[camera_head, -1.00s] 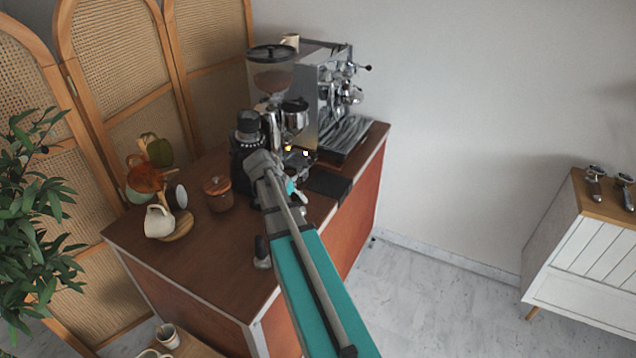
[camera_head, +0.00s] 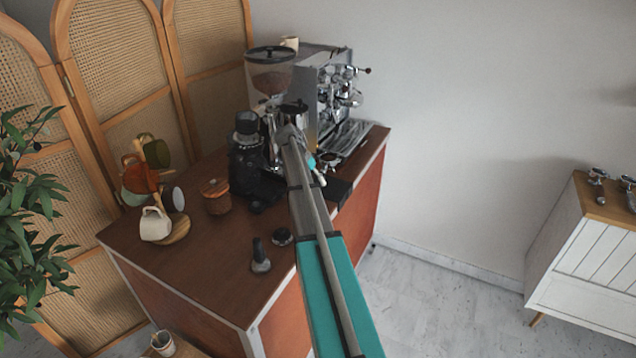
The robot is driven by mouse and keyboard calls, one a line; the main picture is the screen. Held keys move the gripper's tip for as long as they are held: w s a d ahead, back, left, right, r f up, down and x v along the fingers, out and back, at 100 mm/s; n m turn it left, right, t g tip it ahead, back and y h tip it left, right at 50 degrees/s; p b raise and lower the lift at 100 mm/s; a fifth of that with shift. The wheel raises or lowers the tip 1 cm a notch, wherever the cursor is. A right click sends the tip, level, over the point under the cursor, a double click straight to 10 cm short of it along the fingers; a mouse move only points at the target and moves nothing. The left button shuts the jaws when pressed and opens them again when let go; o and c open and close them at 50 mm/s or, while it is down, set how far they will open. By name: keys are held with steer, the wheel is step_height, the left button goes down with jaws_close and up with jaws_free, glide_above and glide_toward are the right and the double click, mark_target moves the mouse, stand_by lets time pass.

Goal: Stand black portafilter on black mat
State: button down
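The black mat (camera_head: 338,190) lies flat at the counter's right edge, in front of the espresso machine, partly covered by my arm. A small dark and chrome round piece (camera_head: 328,160) shows just beyond the mat, beside my arm. It may be the head of the black portafilter, but I cannot tell, nor whether it is held. My arm reaches up from the bottom, and its far end is near the grinder.
The espresso machine (camera_head: 335,85) and grinder (camera_head: 270,80) stand at the back. A second black grinder (camera_head: 250,165), wooden-lidded jar (camera_head: 215,196), tamper (camera_head: 260,256) and black puck (camera_head: 282,236) stand nearby. Portafilters (camera_head: 597,178) rest on the right sideboard (camera_head: 600,207).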

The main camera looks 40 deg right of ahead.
steer(key=shift+f, duration=0.15)
steer(key=shift+f+b, duration=3.05)
steer(key=shift+b, duration=0.2)
steer(key=shift+c, duration=1.2)
jaws_free()
steer(key=shift+s+r, duration=0.1)
steer(key=shift+s, duration=0.05)
